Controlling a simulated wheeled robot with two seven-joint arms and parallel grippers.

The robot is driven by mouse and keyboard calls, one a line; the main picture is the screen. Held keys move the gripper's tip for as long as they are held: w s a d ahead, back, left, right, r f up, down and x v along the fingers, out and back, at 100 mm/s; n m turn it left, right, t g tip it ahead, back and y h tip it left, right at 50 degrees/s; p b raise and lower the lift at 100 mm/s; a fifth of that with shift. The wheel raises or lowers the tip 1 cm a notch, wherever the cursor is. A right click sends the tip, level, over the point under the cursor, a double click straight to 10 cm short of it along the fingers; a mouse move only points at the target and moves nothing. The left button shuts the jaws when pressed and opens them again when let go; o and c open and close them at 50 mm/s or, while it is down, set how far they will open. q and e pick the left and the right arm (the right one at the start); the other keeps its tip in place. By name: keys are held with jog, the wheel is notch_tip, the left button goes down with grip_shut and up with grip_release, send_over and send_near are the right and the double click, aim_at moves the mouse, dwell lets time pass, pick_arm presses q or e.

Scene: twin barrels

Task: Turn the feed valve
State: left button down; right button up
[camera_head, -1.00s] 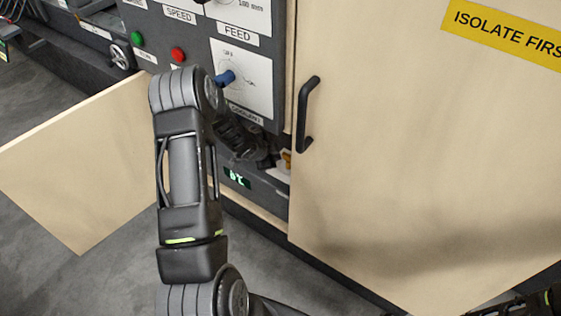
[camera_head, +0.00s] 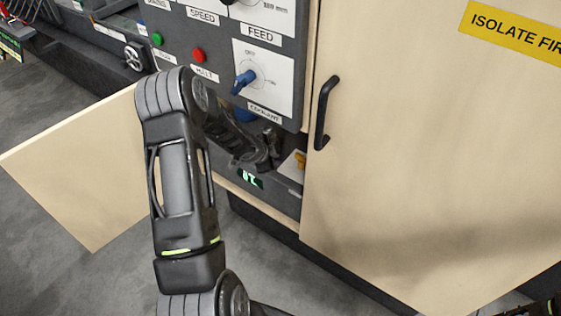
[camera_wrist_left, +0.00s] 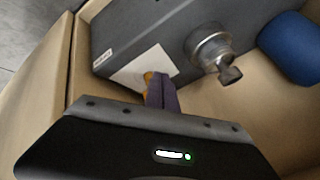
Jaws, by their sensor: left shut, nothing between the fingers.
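In the left wrist view the yellow handle (camera_wrist_left: 149,78) shows partly behind my fingers, in front of a white plate (camera_wrist_left: 143,66). My left gripper (camera_head: 262,160) reaches into the cabinet, left of the handle. Its purple fingers (camera_wrist_left: 161,92) are shut and empty, close to the handle; I cannot tell whether they touch it. The handle's full shape is hidden. My right gripper is out of view.
The wooden door (camera_head: 430,150) with its black pull (camera_head: 325,112) stands right of the opening. Another open door panel (camera_head: 75,170) stands left. The control panel with a blue coolant knob (camera_head: 243,81) is above. A metal fitting (camera_wrist_left: 213,50) and a blue cylinder (camera_wrist_left: 290,45) are beside the plate.

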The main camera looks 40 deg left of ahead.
pick_arm(q)
jog(key=s+a+r+p, duration=0.2)
jog(key=s+r+p, duration=0.1)
jog(key=r, duration=0.2)
jog(key=shift+s+a+r, duration=0.15)
jog(key=shift+a, duration=0.1)
dwell(0.3)
